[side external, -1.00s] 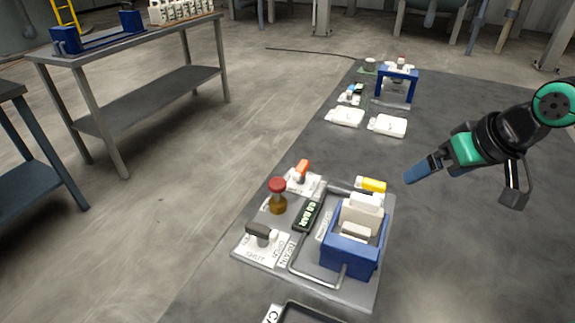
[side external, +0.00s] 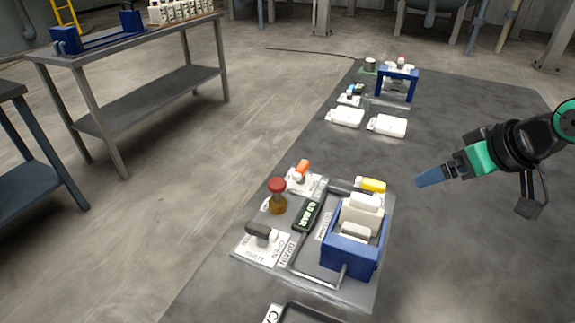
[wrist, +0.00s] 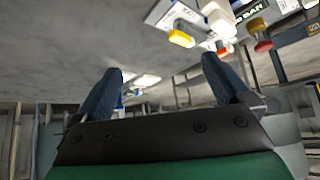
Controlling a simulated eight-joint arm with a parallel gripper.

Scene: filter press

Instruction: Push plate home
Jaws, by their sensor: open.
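The filter press is a blue frame (side external: 350,256) on a grey base board at the lower middle of the side external view. White plates (side external: 363,216) stand upright in it, with a lower white block (side external: 356,232) in front. Which plate is the loose one I cannot tell. My gripper (side external: 418,182) is in the air to the right of the press, apart from it, with its blue fingers pointing left. In the wrist view the two fingers (wrist: 172,80) are spread with nothing between them. A white piece (wrist: 218,17) of the press area shows at the upper right there.
The board also carries a yellow-capped part (side external: 371,185), a red-topped amber gauge (side external: 277,196), a dark-handled valve (side external: 262,233), an orange-handled valve (side external: 301,172) and a pressure display (side external: 307,214). White packs (side external: 388,126) and a blue stand (side external: 397,82) lie farther back. The mat right of the press is clear.

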